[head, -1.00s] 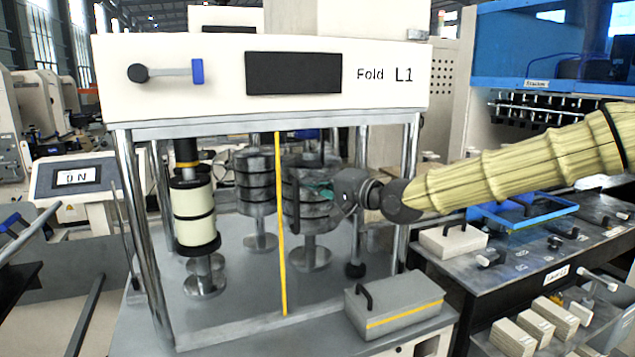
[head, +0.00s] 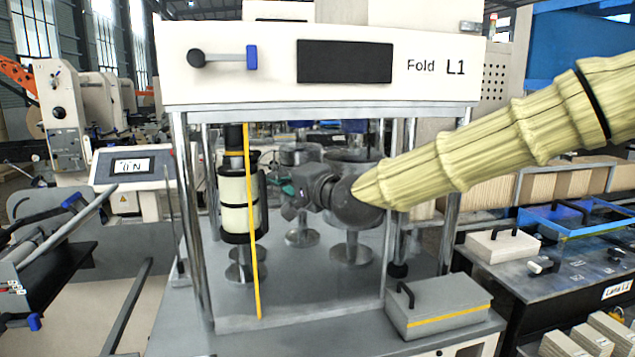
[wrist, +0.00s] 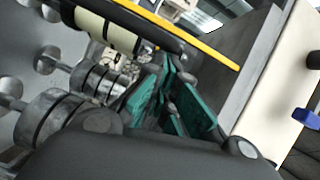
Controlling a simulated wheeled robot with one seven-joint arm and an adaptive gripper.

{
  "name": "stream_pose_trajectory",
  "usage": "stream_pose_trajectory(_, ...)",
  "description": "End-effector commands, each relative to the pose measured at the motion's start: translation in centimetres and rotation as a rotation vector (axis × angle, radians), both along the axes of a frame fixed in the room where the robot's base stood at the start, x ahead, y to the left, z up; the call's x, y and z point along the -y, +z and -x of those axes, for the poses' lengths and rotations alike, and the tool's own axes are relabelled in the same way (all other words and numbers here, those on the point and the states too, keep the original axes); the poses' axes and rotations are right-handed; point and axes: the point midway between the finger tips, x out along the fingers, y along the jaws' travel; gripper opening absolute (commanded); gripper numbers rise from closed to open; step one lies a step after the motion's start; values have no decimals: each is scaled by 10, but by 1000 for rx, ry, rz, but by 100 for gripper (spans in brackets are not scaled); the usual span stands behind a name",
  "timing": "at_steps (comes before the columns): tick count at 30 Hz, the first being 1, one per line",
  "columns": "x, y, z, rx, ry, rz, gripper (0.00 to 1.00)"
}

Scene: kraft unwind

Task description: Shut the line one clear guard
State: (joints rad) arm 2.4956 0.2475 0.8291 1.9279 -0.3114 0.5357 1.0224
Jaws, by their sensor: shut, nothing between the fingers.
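The Fold L1 machine (head: 330,130) stands in front of me. Its clear guard shows mainly by an upright yellow edge strip (head: 252,220), which crosses in front of the cream roll (head: 232,220), left of the opening's middle. The strip runs diagonally across the top of the wrist view (wrist: 200,48). A dark handle bar (wrist: 135,20) runs along it there. My gripper (head: 290,190) is shut and empty, with teal fingers (wrist: 175,95) just right of the strip, close to the handle. Whether they touch it is unclear. The clear pane itself is barely visible.
Grey metal rolls (head: 352,210) stand behind my gripper. A grey box with a black handle (head: 435,305) sits at the machine's front right. A blue-handled lever (head: 225,58) is on the header. Left of the strip, the opening reaches the chrome post (head: 192,220).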

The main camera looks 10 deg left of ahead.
Motion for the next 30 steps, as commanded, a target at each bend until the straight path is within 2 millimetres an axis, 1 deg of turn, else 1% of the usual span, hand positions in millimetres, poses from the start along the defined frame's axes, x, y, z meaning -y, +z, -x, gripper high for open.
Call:
stream_pose_trajectory(1, -16, -4, 7, 1, 4, 2, 0)
stream_pose_trajectory(6, -55, -3, 26, 2, 4, 2, 0)
stream_pose_trajectory(9, -73, -2, 34, 0, 2, 2, 0)
stream_pose_trajectory(12, -86, -1, 40, 1, 1, 1, 0)
stream_pose_trajectory(15, -96, -1, 44, 0, 1, 0, 0)
stream_pose_trajectory(19, -102, 0, 46, 0, 0, 0, 0)
stream_pose_trajectory(30, -105, 0, 48, 0, 2, 0, 0)
